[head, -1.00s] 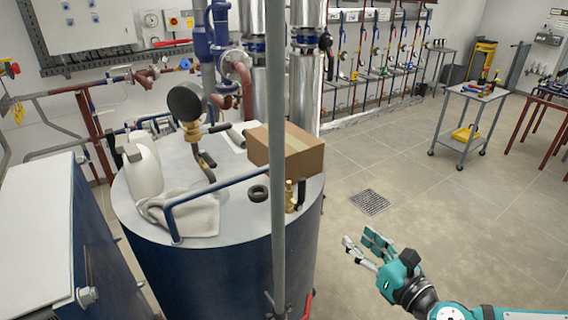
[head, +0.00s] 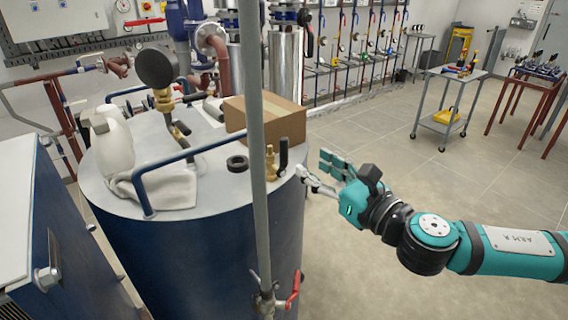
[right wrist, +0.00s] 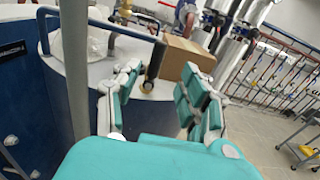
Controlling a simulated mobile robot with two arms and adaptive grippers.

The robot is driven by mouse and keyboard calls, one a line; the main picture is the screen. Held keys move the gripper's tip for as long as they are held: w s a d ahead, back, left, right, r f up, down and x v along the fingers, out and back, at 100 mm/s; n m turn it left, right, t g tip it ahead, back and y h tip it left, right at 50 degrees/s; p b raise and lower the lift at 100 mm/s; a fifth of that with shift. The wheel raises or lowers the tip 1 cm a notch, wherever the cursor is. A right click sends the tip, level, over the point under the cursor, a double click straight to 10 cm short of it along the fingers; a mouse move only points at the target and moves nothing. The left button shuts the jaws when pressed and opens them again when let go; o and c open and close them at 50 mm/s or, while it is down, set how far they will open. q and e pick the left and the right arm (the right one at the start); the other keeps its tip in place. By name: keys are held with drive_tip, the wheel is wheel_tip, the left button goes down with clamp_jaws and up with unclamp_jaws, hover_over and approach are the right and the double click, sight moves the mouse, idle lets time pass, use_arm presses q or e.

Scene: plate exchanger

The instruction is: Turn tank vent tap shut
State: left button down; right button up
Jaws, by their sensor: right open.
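The brass tank vent tap (head: 270,166) stands on the light tank top (head: 215,200) near its right edge. Its black lever (head: 283,153) points upward. My right gripper (head: 316,172) is open and empty, just right of the tap and apart from it, by the tank's rim. In the right wrist view the black lever (right wrist: 155,62) shows between the spread fingers of the gripper (right wrist: 160,78), beyond them, with part of the brass body (right wrist: 147,88) below it. My left gripper is not in view.
A grey vertical pipe (head: 256,120) with a red-handled valve (head: 293,290) stands in front of the tank, left of the tap. A cardboard box (head: 280,122), black ring (head: 237,163), blue rail (head: 190,155) and gauge (head: 157,66) are near.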

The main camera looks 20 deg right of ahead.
sight(287, 148)
drive_tip(key=p+x, duration=0.1)
drive_tip(key=x, duration=0.7)
drive_tip(key=shift+w+a+r, duration=0.1)
drive_tip(key=shift+w+a, duration=0.1)
drive_tip(key=shift+w, duration=0.05)
use_arm(q)
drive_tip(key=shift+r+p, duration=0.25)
drive_tip(key=shift+p, duration=0.05)
use_arm(e)
drive_tip(key=shift+w+a, duration=0.25)
drive_tip(key=shift+w, duration=0.45)
drive_tip(key=shift+c, duration=0.2)
clamp_jaws()
